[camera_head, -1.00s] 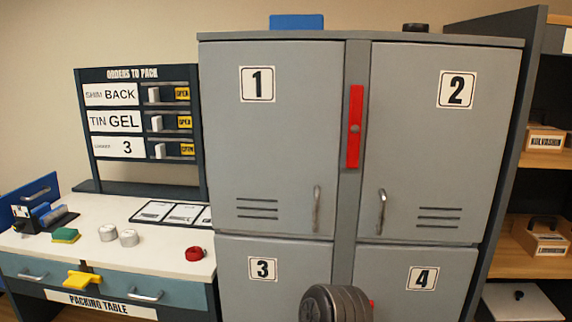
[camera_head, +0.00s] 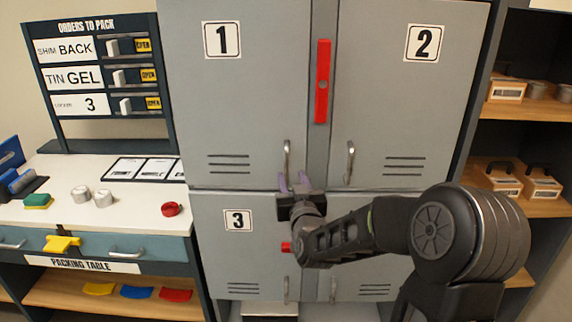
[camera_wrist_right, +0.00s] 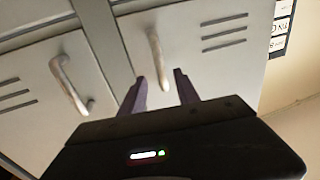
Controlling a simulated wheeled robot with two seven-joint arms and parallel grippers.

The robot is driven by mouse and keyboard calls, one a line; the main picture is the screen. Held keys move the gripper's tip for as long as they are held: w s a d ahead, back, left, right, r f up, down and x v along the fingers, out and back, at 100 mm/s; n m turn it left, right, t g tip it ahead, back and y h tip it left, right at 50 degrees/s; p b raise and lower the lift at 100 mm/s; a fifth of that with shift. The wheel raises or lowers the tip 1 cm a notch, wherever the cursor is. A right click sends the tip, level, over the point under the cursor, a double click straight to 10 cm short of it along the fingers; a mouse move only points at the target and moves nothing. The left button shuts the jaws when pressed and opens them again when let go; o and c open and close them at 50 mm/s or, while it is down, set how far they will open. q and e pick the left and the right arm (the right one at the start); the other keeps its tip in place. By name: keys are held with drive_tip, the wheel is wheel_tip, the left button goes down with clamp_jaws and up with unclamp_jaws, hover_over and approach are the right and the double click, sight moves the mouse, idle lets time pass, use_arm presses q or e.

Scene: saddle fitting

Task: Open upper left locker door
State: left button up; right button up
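The upper left locker door (camera_head: 250,95), marked 1, is shut. Its curved metal handle (camera_head: 287,160) is at its lower right edge. My right gripper (camera_head: 293,182) is at the lower end of this handle, with its purple fingers spread. In the right wrist view the same handle (camera_wrist_right: 156,60) shows between and just beyond the open fingers (camera_wrist_right: 160,85), with its near end reaching between them. I see no grip on it; whether a finger touches it I cannot tell. My left gripper is not in view.
A red upright bar (camera_head: 322,85) is on the post between doors 1 and 2. Door 2's handle (camera_head: 350,162) is close on the right. Door 3 (camera_head: 238,255) is below, shut. The packing table (camera_head: 130,205) stands left, shelves (camera_head: 540,120) right.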

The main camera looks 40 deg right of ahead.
sight(287, 167)
drive_tip(key=p+x, duration=0.2)
drive_tip(key=x, duration=0.4)
drive_tip(key=shift+w+d, duration=0.1)
drive_tip(key=shift+w, duration=0.25)
drive_tip(key=shift+w+d+f, duration=0.1)
drive_tip(key=shift+w+d, duration=0.15)
drive_tip(key=shift+w, duration=0.2)
clamp_jaws()
idle(1.1)
